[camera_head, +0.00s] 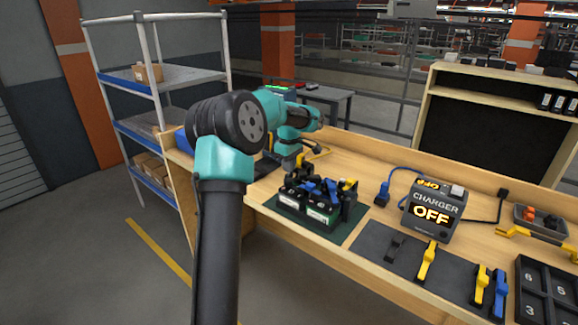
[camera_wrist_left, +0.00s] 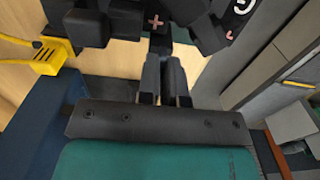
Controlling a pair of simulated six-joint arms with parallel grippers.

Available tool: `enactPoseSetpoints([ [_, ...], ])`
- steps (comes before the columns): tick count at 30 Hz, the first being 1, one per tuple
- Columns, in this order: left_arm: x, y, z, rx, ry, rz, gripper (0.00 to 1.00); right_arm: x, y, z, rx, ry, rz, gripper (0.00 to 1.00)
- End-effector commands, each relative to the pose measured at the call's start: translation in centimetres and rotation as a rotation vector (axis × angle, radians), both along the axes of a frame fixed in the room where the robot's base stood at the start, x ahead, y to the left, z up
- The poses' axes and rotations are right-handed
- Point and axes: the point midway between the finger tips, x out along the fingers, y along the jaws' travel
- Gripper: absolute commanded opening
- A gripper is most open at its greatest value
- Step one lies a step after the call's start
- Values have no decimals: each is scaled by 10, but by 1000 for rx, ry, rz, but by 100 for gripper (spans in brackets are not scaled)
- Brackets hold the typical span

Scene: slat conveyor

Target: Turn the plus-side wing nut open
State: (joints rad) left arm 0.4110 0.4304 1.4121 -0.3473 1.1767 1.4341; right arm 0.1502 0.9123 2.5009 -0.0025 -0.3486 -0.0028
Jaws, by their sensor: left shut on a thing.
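A black battery (camera_head: 318,214) with green-and-white labels stands on a dark green mat (camera_head: 356,228) on the bench. In the left wrist view, a pink plus mark (camera_wrist_left: 155,20) shows on a black top just beyond my left gripper (camera_wrist_left: 164,78). Its dark fingers are nearly together on a small dark thing beside that mark, which appears to be the plus-side wing nut. The nut's wings are hidden by the fingers and too dark to make out. In the head view my left arm reaches over the bench's left part behind the battery. My right gripper is out of view.
A yellow clamp (camera_wrist_left: 50,55) lies left of my fingers in the wrist view. A numbered tray (camera_head: 545,290) sits at far right.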

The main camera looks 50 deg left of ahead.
Motion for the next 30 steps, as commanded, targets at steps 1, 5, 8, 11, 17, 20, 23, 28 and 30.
enactPoseSetpoints([
  [1, 0, 0, 1, 1, -1, 7, 0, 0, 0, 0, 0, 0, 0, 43],
  [5, 0, 0, 1, 1, -1, 16, 0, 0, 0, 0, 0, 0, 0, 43],
  [8, 0, 0, 1, 1, -1, 17, 0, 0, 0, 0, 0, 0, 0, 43],
  [11, 0, 0, 1, 1, -1, 17, 0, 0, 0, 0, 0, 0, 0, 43],
  [17, 0, 0, 1, 1, -1, 16, 17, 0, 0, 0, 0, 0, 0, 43],
  [20, 0, 0, 0, 0, -1, 15, 27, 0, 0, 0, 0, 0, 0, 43],
  [23, 0, 0, 0, 0, -1, 15, 33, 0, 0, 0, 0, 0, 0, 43],
  [28, 0, 0, 0, 0, 0, 15, 33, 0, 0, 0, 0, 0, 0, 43],
  [30, 0, 0, 1, 0, -1, 15, 33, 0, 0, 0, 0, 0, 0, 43],
])
